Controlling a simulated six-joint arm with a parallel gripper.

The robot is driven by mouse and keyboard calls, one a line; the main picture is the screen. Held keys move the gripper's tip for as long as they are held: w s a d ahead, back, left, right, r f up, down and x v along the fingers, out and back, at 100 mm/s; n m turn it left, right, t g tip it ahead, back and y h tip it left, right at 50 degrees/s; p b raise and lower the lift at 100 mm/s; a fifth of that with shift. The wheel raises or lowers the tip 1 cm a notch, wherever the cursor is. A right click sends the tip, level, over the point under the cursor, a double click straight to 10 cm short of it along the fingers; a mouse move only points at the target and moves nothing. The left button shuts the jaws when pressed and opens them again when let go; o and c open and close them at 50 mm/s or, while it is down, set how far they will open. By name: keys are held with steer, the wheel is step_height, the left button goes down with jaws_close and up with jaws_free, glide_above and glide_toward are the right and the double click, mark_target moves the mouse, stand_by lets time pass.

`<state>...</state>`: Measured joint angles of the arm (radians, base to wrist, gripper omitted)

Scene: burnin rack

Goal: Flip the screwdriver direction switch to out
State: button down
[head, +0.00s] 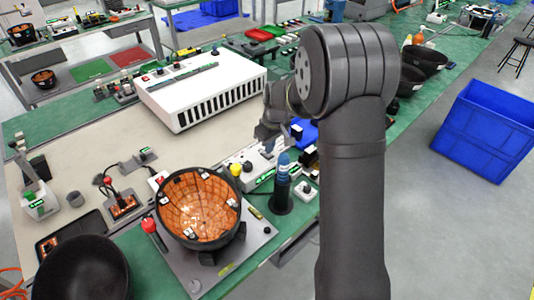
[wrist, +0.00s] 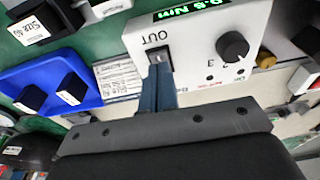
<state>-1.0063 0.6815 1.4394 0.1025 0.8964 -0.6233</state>
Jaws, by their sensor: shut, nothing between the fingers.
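The white screwdriver control box (wrist: 198,35) fills the top middle of the wrist view, with a green torque display (wrist: 190,10) and a black knob (wrist: 233,46). Its direction switch (wrist: 158,57) sits just below the word OUT. My gripper (wrist: 159,72) is shut and empty, its dark blue fingertips right at the switch and hiding its lower part. I cannot tell whether they touch it or which way it is set. In the head view, my gripper (head: 270,143) is above the control box (head: 258,163), beside an upright blue-topped screwdriver (head: 283,172).
In the head view, a black bowl with an orange inside (head: 198,212) stands left of the box, and a large white vented unit (head: 200,85) stands behind. Small devices crowd the bench nearby.

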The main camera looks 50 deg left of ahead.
mark_target(270, 156)
steer(key=shift+f, duration=0.75)
stand_by(0.3)
steer(key=shift+r, duration=3.5)
step_height(270, 156, down, 7)
steer(key=shift+r, duration=0.15)
